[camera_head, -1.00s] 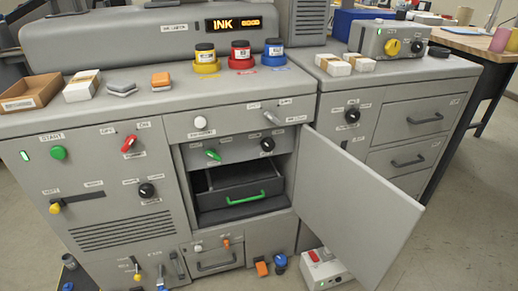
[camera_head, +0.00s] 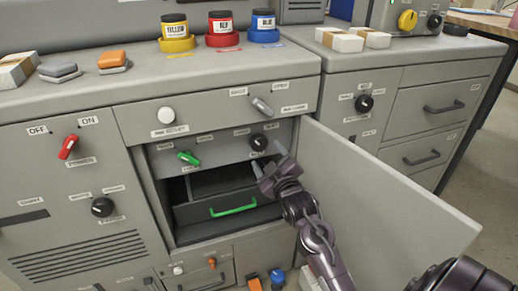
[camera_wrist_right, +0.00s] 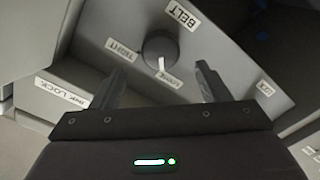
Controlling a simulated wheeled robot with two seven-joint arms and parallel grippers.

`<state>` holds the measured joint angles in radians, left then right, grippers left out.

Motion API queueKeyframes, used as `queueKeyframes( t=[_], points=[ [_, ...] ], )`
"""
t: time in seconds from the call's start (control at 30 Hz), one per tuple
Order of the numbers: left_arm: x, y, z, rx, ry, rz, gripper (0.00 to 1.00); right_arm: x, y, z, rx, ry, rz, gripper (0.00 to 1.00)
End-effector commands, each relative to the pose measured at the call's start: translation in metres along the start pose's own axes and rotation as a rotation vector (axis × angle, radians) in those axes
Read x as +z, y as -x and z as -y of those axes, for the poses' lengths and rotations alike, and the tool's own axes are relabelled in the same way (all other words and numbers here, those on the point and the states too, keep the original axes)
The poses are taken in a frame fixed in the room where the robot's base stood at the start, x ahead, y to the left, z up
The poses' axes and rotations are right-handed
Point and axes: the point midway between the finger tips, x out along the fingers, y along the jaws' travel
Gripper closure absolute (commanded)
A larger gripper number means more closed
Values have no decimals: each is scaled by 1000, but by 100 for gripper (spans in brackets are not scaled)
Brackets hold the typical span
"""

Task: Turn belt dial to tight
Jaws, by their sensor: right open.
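The belt dial (camera_head: 258,142) is a black round knob on the inner panel above the green-handled drawer. In the right wrist view the dial (camera_wrist_right: 159,46) has a white pointer, which points toward the LOOSE label (camera_wrist_right: 170,77). The TIGHT label (camera_wrist_right: 123,50) is to its left and the BELT label (camera_wrist_right: 181,14) is on its other side. My right gripper (camera_head: 269,160) is open and empty just in front of the dial. In the wrist view its fingers (camera_wrist_right: 161,75) stand either side of the dial, apparently short of it. My left gripper is out of view.
The open grey door (camera_head: 390,195) stands right of my right arm. A green lever knob (camera_head: 188,158) sits left of the dial on the same panel. The drawer with a green handle (camera_head: 233,210) is below. A silver lever (camera_head: 262,106) is above.

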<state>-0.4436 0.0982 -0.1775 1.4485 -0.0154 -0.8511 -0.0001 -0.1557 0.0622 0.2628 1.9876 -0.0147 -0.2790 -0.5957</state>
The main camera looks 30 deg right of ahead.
Motion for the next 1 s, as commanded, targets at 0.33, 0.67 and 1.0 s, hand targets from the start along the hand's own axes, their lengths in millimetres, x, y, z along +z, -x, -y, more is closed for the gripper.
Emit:
queueKeyframes(
  t=[0.33, 0.67, 1.0],
  points=[
    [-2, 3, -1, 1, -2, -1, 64, 0, -47, 0, -1, -1, 0, 31],
    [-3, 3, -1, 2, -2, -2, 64, 0, -51, 1, -2, -1, 0, 31],
    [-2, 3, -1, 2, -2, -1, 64, 0, -51, 1, -2, -1, 1, 74]
  ],
)
